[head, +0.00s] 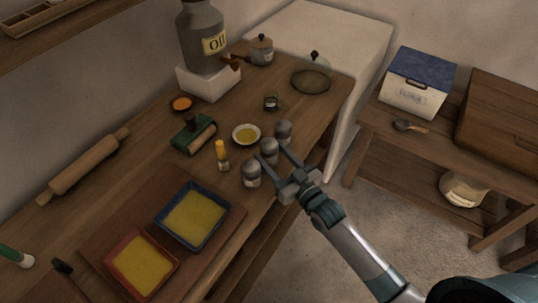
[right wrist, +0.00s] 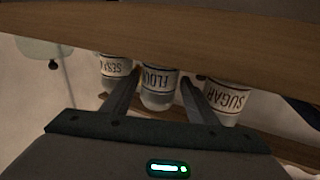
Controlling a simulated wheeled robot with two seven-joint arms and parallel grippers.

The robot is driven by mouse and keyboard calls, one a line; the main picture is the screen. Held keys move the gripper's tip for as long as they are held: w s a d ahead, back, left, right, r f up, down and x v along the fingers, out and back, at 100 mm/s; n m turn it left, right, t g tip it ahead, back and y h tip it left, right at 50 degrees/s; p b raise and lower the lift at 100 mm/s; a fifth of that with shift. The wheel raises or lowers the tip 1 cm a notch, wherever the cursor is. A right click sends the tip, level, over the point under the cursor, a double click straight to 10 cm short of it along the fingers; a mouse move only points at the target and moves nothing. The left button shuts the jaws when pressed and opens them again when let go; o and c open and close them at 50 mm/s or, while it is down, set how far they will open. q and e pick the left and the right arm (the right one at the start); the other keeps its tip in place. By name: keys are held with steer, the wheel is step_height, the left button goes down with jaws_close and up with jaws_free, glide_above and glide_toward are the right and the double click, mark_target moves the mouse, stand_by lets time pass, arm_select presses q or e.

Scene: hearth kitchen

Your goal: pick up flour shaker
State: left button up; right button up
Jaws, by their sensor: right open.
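The flour shaker (head: 269,147) is a grey-lidded jar, the middle one of a row of three near the table's right edge. In the right wrist view it also shows (right wrist: 160,90), upside down, with a partly visible FLOUR label. My right gripper (head: 272,156) is open, with one finger on each side of the flour shaker. In the right wrist view the fingers (right wrist: 160,84) flank its body with small gaps. I cannot tell whether either finger touches it. My left gripper is out of view.
The sugar shaker (right wrist: 227,98) and sesame shaker (right wrist: 116,70) stand close on either side. Blue (head: 192,214) and red (head: 141,264) trays lie on a board.

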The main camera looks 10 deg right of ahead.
steer(key=shift+x, duration=0.9)
steer(key=c, duration=0.9)
steer(key=shift+r, duration=0.1)
